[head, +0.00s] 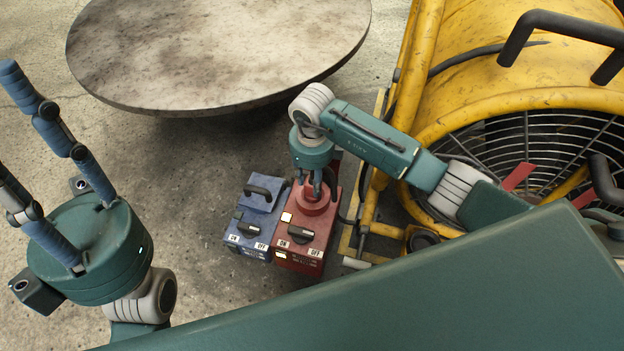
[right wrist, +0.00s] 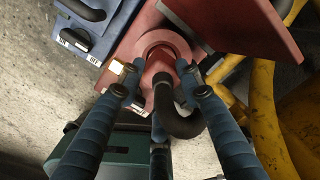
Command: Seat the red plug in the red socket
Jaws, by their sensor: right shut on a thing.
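The red socket box (head: 302,238) stands on the floor beside the blue box, with a black switch knob and a small lit window on top. My right gripper (head: 316,192) points down over its back part. The right gripper (right wrist: 155,92) is shut on the red plug (right wrist: 160,62), whose black curved handle or cable (right wrist: 184,124) bends between the fingers. The plug is at the round red socket collar (right wrist: 178,38); how deep it sits is hidden by the fingers. My left gripper (head: 10,120) is at the far left, its fingers spread and empty.
The blue box (head: 256,222) with a black handle stands directly left of the red box. A yellow machine (head: 450,60) with a fan grille is close on the right. A round stone table (head: 215,45) stands behind. Bare floor lies to the left.

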